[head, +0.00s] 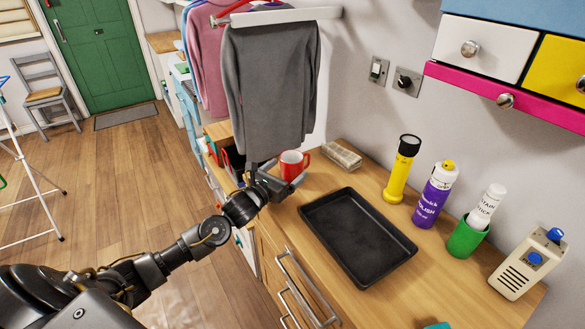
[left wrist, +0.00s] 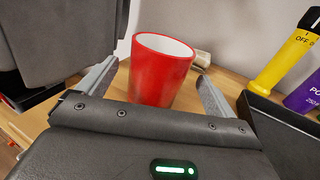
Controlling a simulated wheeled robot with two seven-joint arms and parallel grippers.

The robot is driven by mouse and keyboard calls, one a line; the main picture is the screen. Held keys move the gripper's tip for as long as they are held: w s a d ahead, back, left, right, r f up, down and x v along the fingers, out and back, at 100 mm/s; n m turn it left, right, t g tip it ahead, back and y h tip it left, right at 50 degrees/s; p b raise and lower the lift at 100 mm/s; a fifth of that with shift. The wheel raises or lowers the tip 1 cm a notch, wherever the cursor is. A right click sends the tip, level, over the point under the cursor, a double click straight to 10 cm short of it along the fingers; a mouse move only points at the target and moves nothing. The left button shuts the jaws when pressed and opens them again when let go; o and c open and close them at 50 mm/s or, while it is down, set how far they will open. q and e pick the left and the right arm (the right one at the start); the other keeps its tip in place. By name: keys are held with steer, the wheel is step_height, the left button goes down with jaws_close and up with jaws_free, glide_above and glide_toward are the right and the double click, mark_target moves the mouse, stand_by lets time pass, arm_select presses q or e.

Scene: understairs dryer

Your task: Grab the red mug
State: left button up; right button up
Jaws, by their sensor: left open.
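The red mug (head: 291,164) has a white inside and stands upright at the far left part of the wooden counter, its handle to the right in the head view. My left gripper (head: 275,176) is right at the mug. In the left wrist view the mug (left wrist: 160,72) shows between the two spread fingers of the left gripper (left wrist: 155,85), with a finger on each side. The gripper is open, and I cannot tell whether either finger touches the mug. The right gripper is not in view.
A black tray (head: 357,236) lies on the counter (head: 430,265). A yellow flashlight (head: 402,169), purple can (head: 436,195), green cup (head: 467,238) and beige box (head: 525,266) stand along the wall. Grey clothing (head: 270,90) hangs just behind the mug. A small bundle (head: 341,154) lies nearby.

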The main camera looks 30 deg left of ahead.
arm_select(q)
steer(key=shift+w, duration=0.3)
steer(key=w, duration=0.2)
steer(key=w+p, duration=0.1)
steer(key=shift+w+d+f, duration=0.1)
steer(key=shift+w+d, duration=0.1)
steer(key=shift+w, duration=0.15)
steer(key=shift+w+d+f, duration=0.1)
steer(key=shift+w, duration=0.35)
steer(key=shift+c, duration=0.9)
steer(key=c, duration=1)
steer(key=shift+c, duration=0.2)
